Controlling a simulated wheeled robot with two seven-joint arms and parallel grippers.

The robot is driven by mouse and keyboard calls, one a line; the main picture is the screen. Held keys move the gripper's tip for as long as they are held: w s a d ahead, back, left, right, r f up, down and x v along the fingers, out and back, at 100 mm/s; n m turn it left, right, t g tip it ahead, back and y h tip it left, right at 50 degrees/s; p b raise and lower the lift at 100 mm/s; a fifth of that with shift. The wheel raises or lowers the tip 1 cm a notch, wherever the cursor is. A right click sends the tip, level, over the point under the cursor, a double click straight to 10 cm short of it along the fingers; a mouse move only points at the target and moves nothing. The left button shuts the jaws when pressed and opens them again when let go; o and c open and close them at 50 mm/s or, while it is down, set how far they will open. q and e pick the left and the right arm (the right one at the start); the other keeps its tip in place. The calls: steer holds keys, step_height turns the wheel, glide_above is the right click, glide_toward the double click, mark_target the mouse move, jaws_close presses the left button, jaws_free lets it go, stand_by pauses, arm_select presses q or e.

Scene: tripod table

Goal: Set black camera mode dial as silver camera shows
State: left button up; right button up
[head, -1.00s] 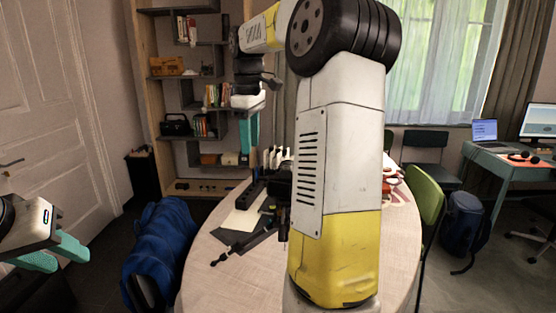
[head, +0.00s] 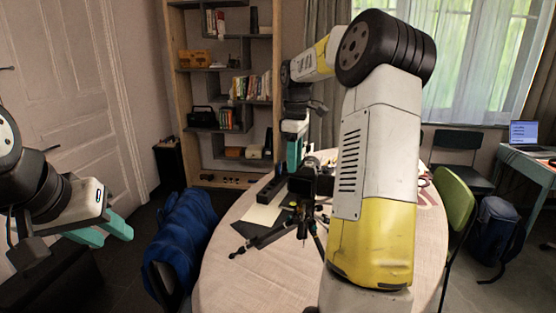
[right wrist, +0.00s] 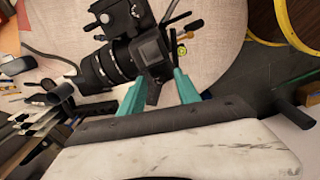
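A black camera (head: 312,184) is mounted on a black tripod (head: 302,222) on the round table. In the right wrist view the black camera (right wrist: 150,52) has its long lens pointing left. My right gripper (right wrist: 160,78) has its two teal fingers apart at the camera body's lower edge; I cannot tell whether they touch it. In the head view my right gripper (head: 294,152) is just above and left of the camera. The mode dial cannot be made out, and I cannot identify a silver camera. My left gripper (head: 112,230) is open and empty, left of the table.
The round table (head: 262,280) has a cloth and bare room at its front left. A black case (head: 270,188) and a pale sheet (head: 262,213) lie left of the tripod. A blue jacket (head: 182,235) hangs on a chair beside the table. A green chair (head: 452,200) stands right.

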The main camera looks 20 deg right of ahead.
jaws_close()
steer(key=shift+n, duration=3.1)
jaws_free()
